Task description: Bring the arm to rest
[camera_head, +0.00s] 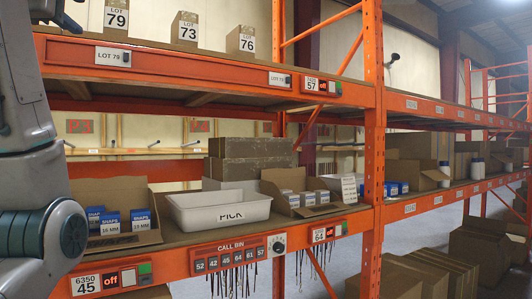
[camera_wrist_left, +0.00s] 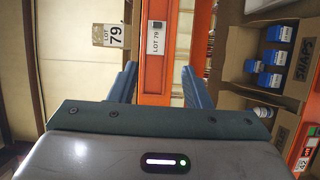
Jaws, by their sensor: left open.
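My left arm (camera_head: 35,190) stands upright along the left edge of the head view, in front of the orange rack. In the left wrist view my left gripper (camera_wrist_left: 160,88) is open, with its two blue-grey fingers apart and nothing between them. Past the fingers is the orange shelf beam with its LOT 79 label (camera_wrist_left: 156,38). A box marked 79 (camera_wrist_left: 107,35) shows to the left of the beam, apart from the fingers. My right gripper is in neither view.
Upper shelf boxes 79 (camera_head: 116,18), 73 (camera_head: 185,30) and 76 (camera_head: 241,42) stand near the arm. Below are a SNAPS carton (camera_head: 80,190), a white PICK tray (camera_head: 185,202) and a carton of small boxes (camera_head: 270,180). An orange post (camera_head: 374,120) rises right of them.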

